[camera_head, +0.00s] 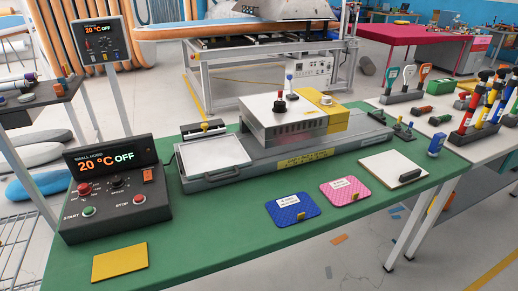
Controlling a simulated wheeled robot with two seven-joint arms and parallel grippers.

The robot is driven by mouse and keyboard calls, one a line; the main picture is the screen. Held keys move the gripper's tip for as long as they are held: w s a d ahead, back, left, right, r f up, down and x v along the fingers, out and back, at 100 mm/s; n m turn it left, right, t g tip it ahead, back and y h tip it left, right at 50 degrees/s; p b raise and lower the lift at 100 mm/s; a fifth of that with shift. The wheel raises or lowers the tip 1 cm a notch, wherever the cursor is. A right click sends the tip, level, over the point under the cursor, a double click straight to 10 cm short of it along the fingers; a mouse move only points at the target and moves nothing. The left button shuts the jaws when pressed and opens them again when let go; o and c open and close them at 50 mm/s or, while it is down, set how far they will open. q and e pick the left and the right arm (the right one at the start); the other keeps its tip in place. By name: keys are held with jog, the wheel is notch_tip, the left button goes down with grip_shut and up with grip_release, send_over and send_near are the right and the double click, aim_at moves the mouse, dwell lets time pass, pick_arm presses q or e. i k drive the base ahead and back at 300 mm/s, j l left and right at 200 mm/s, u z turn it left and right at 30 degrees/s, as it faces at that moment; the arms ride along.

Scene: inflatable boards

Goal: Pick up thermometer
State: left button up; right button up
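No thing in view can be told for sure as the thermometer. A small blue upright device (436,145) with a pale face stands at the right end of the green table (230,262). Several handheld tools with orange, white and green parts stand in a dark rack (402,97) on the white table to the right; one orange-and-white tool (424,75) is at the rack's right end. These are too small to identify. Neither of my grippers shows in this view.
A control box (116,187) reading 20 °C OFF stands at the left of the green table. A heater machine (285,118) with a tray fills its back. A yellow pad (120,262), blue pad (292,208), pink pad (345,191) and white board (393,168) lie in front.

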aim_at(438, 140)
jog(key=z, duration=1.3)
